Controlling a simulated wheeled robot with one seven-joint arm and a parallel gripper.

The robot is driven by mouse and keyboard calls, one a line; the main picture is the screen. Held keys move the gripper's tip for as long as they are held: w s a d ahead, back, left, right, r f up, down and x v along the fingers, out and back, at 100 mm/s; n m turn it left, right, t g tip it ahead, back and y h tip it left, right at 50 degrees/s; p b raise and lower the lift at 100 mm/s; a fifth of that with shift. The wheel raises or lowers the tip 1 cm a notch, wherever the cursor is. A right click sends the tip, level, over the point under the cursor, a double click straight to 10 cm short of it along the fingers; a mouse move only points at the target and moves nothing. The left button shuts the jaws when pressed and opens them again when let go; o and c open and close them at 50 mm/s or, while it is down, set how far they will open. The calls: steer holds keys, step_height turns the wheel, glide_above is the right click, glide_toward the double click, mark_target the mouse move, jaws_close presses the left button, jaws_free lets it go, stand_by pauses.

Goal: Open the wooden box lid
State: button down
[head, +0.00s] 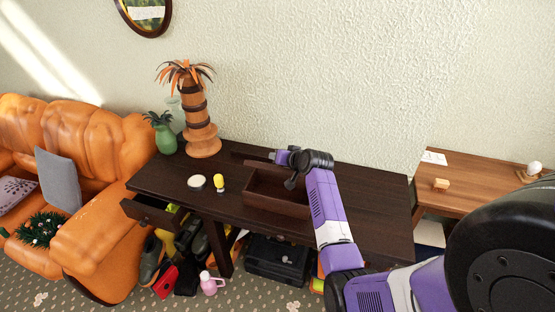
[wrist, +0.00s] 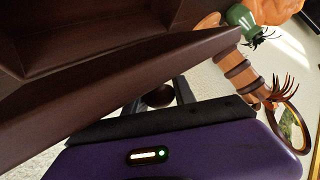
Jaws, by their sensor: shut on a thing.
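The dark brown wooden box (head: 279,208) stands on the dark table. Its inside is visible from above, and it also shows at the upper left of the wrist view (wrist: 75,25). The lid (head: 250,157) appears raised at the back of the box; its edge fills a diagonal band in the wrist view (wrist: 100,95). My gripper (head: 273,156) is at the back of the box, shut on the lid's edge. In the wrist view my gripper's fingers (wrist: 160,95) are partly hidden by the dark wood, so the exact contact is hard to see.
A palm-tree ornament (head: 197,115) and green vase (head: 165,138) stand at the table's left end. A round white-topped item (head: 196,182) and a yellow item (head: 219,182) lie left of the box. A drawer (head: 150,210) juts out. The table's right end is clear.

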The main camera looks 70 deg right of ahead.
stand_by(0.4)
steer(key=c, duration=1)
jaws_free()
steer(key=shift+d, duration=0.1)
steer(key=shift+b+v, duration=0.35)
steer(key=shift+v, duration=3.55)
